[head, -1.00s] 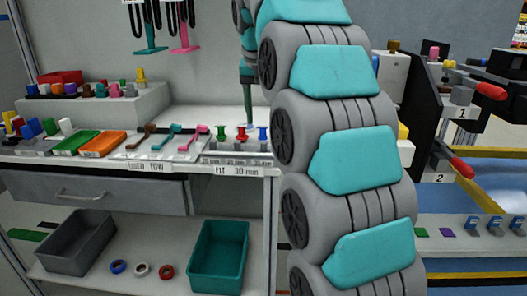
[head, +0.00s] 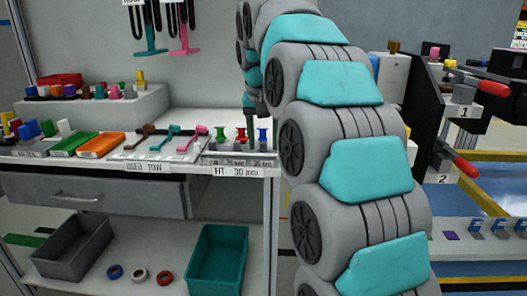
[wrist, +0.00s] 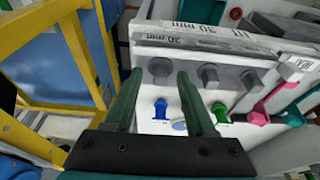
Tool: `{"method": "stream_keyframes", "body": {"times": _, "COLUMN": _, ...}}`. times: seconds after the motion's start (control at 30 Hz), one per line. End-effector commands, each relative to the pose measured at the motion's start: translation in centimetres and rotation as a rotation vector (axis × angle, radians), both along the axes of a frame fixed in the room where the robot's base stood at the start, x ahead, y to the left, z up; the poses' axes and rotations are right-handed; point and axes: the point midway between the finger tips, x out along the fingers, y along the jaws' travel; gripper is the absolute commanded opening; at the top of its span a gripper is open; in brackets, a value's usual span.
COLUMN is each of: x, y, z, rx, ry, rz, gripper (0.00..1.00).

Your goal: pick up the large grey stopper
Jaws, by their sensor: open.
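Three grey knob-like stoppers stand in a row by the label strip in the wrist view. The left one (wrist: 160,70) looks the largest and appears between my fingertips in the picture; the middle one (wrist: 208,76) and right one (wrist: 250,80) are outside them. My gripper (wrist: 156,76) is open and empty, with its two green fingers pointing toward the row. I cannot tell the exact gap to the left stopper. In the head view my gripper (head: 250,103) is partly hidden behind my arm, above the right end of the bench.
A blue piece (wrist: 160,108) and a green piece (wrist: 220,113) stand close to the fingers. A pink tow piece (wrist: 257,114) lies farther right. A yellow frame (wrist: 80,45) stands left of the bench in the wrist view. A teal bin (head: 217,258) is on the lower shelf.

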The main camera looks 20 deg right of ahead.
Motion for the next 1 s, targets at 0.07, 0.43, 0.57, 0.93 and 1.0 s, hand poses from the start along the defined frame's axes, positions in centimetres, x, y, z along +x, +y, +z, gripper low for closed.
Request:
{"method": "stream_keyframes", "body": {"times": 0.07, "x": 0.01, "y": 0.01, "z": 0.0, "rx": 0.0, "ry": -0.001, "rz": 0.0, "gripper": 0.55}}
{"method": "stream_keyframes", "body": {"times": 0.43, "x": 0.04, "y": 0.01, "z": 0.04, "rx": 0.0, "ry": -0.002, "rz": 0.0, "gripper": 0.25}}
{"method": "stream_keyframes", "body": {"times": 0.57, "x": 0.04, "y": 0.01, "z": 0.05, "rx": 0.0, "ry": -0.002, "rz": 0.0, "gripper": 0.1}}
{"method": "stream_keyframes", "body": {"times": 0.93, "x": 0.06, "y": 0.01, "z": 0.07, "rx": 0.0, "ry": -0.002, "rz": 0.0, "gripper": 0.0}}
{"method": "stream_keyframes", "body": {"times": 1.0, "x": 0.06, "y": 0.0, "z": 0.07, "rx": 0.0, "ry": -0.002, "rz": 0.0, "gripper": 0.0}}
